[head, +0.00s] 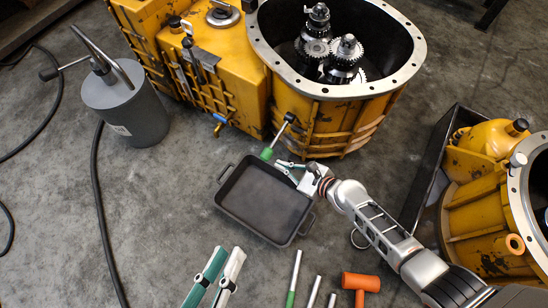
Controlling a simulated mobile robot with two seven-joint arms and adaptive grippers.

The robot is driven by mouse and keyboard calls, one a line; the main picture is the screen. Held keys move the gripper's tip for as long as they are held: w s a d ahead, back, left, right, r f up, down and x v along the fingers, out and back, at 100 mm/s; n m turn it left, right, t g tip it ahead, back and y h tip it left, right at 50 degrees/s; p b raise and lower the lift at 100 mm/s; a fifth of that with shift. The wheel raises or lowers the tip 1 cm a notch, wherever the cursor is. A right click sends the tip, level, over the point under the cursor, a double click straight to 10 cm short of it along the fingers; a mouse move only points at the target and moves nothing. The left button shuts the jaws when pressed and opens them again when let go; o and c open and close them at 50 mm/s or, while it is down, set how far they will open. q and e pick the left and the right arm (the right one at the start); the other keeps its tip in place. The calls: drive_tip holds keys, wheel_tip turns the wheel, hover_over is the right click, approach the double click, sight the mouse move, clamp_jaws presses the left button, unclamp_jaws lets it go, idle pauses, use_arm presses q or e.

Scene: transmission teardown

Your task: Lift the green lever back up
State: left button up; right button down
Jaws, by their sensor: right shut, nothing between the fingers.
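The green lever (266,154) is at the front of the large yellow gearbox housing (335,125). Its metal rod slopes down and left from a dark end near the housing wall to the green grip, which hangs low by the far edge of a black pan. My right gripper (281,165) comes in from the lower right and is just below and right of the green grip. It is shut and holds nothing. Whether its fingertips touch the grip cannot be told from this view. My left gripper is not in view.
The black pan (262,203) lies on the floor under my right gripper. A grey canister (128,106) with hoses stands left. Rod-like tools (215,277) and an orange hammer (361,282) lie in front. A second yellow housing (475,205) stands right. Floor left of the pan is clear.

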sight(278, 137)
use_arm(q)
drive_tip(key=shift+d+n+b, duration=0.4)
drive_tip(key=shift+n, duration=0.4)
use_arm(e)
drive_tip(key=a+r, duration=0.1)
drive_tip(key=w+a+r, duration=0.1)
drive_tip(key=shift+w+a+r, duration=0.1)
drive_tip(key=shift+a+r, duration=0.25)
drive_tip(key=shift+a, duration=0.05)
use_arm(q)
drive_tip(key=shift+r, duration=0.1)
use_arm(e)
drive_tip(key=shift+r, duration=0.1)
